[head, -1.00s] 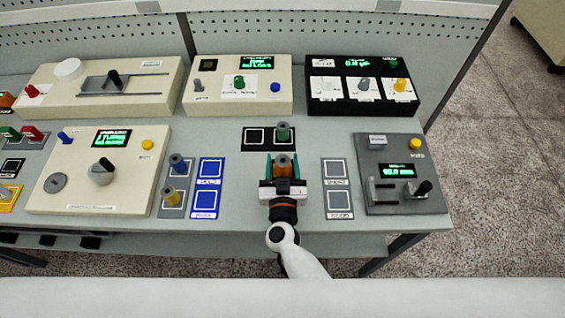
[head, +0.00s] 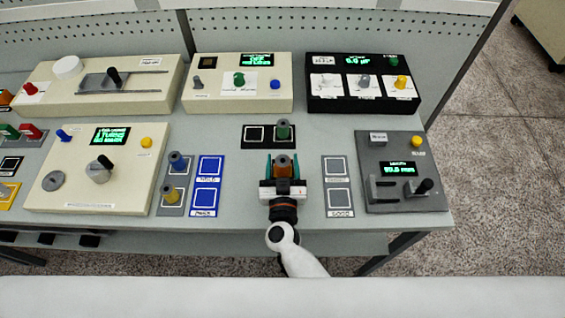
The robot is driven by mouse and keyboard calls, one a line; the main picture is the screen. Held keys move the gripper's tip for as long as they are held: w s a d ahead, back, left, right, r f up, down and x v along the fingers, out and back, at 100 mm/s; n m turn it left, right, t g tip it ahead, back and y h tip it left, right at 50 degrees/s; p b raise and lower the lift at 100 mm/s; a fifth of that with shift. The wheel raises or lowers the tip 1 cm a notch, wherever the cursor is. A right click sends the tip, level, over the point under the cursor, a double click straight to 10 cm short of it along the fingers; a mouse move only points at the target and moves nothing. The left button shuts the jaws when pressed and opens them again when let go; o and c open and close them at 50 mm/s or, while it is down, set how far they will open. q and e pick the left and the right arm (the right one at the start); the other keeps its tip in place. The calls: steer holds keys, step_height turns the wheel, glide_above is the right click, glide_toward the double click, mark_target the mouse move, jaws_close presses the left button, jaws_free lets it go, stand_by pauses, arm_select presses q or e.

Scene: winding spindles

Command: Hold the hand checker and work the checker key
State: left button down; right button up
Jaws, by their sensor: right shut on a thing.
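My right gripper (head: 283,168) has teal fingers and is shut on an orange-brown spindle (head: 284,163) with a grey top. The spindle stands upright between the fingers, just in front of a black two-square pad. A spindle with a green top (head: 283,129) stands on the pad's right square. No labelled hand checker or checker key can be made out. My left gripper is not in view.
Blue-topped (head: 178,161) and yellow-topped (head: 170,193) spindles stand on a grey strip at left, beside blue pads (head: 206,198). Grey pads (head: 338,199) lie right of the gripper. A grey console (head: 399,205) with display and dark lever stands farther right. Cream (head: 237,99) and black (head: 362,104) consoles stand behind.

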steer(key=o, duration=1.3)
steer(key=shift+s, duration=0.1)
